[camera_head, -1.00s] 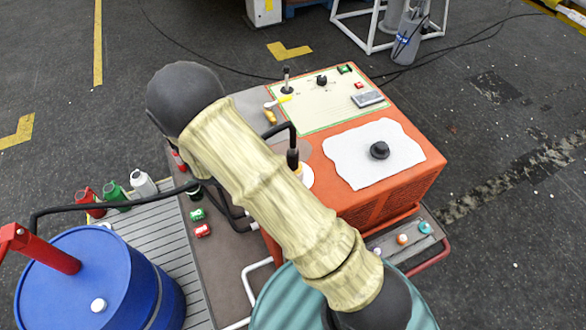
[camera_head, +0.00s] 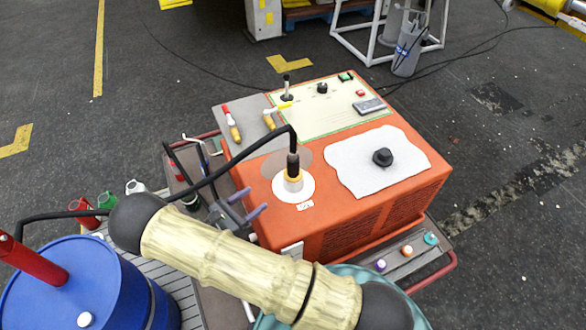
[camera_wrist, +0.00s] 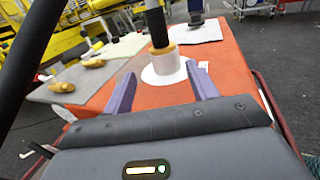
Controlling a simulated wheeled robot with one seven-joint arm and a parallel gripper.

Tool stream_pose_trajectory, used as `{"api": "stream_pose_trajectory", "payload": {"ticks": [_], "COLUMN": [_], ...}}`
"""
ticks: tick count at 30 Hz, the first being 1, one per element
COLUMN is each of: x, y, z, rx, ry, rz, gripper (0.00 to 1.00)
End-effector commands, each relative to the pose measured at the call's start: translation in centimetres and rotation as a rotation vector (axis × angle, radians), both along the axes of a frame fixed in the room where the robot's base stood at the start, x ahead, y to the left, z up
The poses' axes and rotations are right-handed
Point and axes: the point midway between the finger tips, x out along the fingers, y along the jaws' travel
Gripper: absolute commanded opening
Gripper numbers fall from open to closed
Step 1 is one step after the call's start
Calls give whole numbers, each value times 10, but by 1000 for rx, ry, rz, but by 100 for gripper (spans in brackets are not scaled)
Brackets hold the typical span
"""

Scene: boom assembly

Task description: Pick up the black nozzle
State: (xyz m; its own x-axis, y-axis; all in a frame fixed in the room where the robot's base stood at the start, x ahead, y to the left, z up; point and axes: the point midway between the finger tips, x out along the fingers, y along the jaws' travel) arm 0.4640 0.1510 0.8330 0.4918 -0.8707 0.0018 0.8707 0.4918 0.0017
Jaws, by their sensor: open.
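The black nozzle (camera_head: 293,163) stands upright in a white holder with a yellow-orange rim (camera_head: 293,182), on a white disc on the orange cabinet top. A black hose (camera_head: 235,168) runs from its top to the left. In the wrist view the nozzle (camera_wrist: 157,28) and its holder (camera_wrist: 167,65) are straight ahead, beyond the fingertips. My gripper (camera_head: 249,203) is open and empty, with purple fingers, to the left of and nearer than the nozzle in the head view. In the wrist view my gripper's fingers (camera_wrist: 159,80) are spread to either side of the holder, apart from the nozzle.
A white cloth (camera_head: 350,167) with a black knob-like part (camera_head: 382,157) lies right of the nozzle. A control panel (camera_head: 325,105) with a joystick is behind. Yellow-handled tools (camera_head: 232,125) lie at the back left. A blue drum (camera_head: 65,285) stands at the lower left.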

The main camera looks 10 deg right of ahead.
Motion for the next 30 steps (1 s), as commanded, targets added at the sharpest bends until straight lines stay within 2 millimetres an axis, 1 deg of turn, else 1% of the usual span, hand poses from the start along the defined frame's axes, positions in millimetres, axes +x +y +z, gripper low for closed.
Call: {"api": "stream_pose_trajectory", "payload": {"ticks": [1,12,15,18,21,30], "x": [4,35,43,50,52,53], "y": [-8,-65,-79,-90,-94,-96], "z": [2,2,2,1,0,0], "rx": [-2,-1,-1,0,1,0], "ry": [0,0,2,1,2,1], "rz": [-4,-5,-5,-3,-1,-4], "gripper": [58,58,58,58,58,58]}}
